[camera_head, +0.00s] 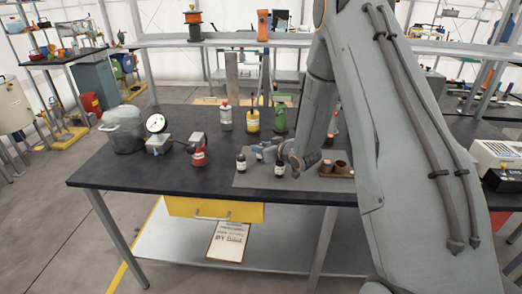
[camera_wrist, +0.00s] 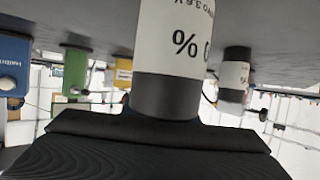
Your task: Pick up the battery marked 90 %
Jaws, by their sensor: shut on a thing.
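A dark battery with a white label (camera_wrist: 178,40) stands large in the wrist view, which is upside down. Its label shows a % sign and part of a digit; the full number cannot be read. My gripper (camera_wrist: 160,135) is shut on it, with a black pad across the bottom of the view. In the head view my gripper (camera_head: 270,154) is low over the grey mat, and the held battery seems to be the one just below it (camera_head: 280,169). A second battery (camera_head: 241,163) stands to its left and also shows in the wrist view (camera_wrist: 235,75). Whether the held battery touches the mat is unclear.
A grey mat (camera_head: 255,182) lies on the dark table (camera_head: 130,175). A brown tray with cups (camera_head: 335,172) is right of my gripper. The table's front left is clear.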

